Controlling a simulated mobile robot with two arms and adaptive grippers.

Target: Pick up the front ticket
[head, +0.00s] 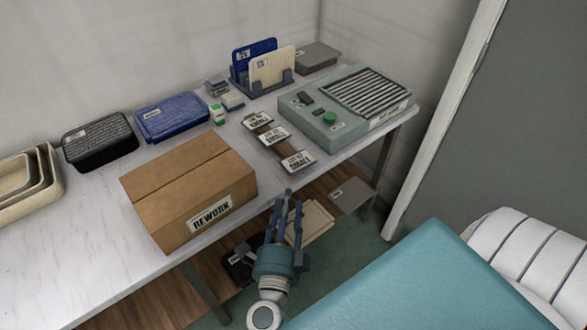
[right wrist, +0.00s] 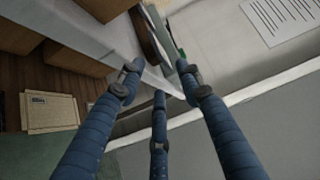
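Three white tickets with dark print lie in a row on a brown strip on the table. The front ticket (head: 298,160) is nearest the table's front edge. The middle ticket (head: 274,135) and the back ticket (head: 257,121) lie behind it. My right gripper (head: 288,200) is in front of the table edge, below the front ticket in the head view and apart from it. Its three blue fingers are spread and empty; they also show in the right wrist view (right wrist: 160,80). The tickets cannot be made out clearly in the wrist view. My left gripper is not in view.
A cardboard REWORK box (head: 190,190) stands left of the tickets. A grey-green device (head: 342,130) with a green button stands right of them. Behind are a blue bin (head: 172,117), a black bin (head: 98,140) and a panel rack (head: 265,88). The left table front is clear.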

